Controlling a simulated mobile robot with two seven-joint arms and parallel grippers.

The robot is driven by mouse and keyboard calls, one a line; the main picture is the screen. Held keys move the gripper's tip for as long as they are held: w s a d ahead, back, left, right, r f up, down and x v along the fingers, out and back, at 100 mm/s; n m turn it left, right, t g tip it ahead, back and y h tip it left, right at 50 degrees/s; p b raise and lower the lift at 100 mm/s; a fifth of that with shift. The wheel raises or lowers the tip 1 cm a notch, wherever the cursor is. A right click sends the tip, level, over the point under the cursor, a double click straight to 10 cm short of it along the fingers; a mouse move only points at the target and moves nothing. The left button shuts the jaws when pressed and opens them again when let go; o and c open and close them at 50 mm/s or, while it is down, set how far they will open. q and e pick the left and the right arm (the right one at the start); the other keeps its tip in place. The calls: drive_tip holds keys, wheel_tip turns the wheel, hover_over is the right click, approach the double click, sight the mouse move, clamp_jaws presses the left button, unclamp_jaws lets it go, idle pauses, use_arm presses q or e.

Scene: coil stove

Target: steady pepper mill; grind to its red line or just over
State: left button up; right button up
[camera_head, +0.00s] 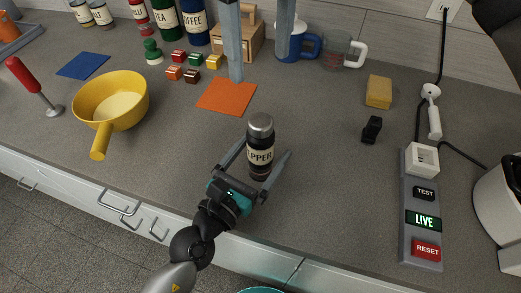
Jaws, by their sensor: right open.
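The pepper mill (261,135) stands upright on the grey counter, black with a silver top and a pale label of which "EPPER" shows. A reddish band shows near its base. No red line can be made out on the mill.
A yellow pan (126,87) is at left, with a red-handled tool (24,76) beside it. A switch panel (407,235) reading "LIVE" is at right. Counter around the mill is clear.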

use_arm(q)
drive_tip(key=shift+v, duration=6)
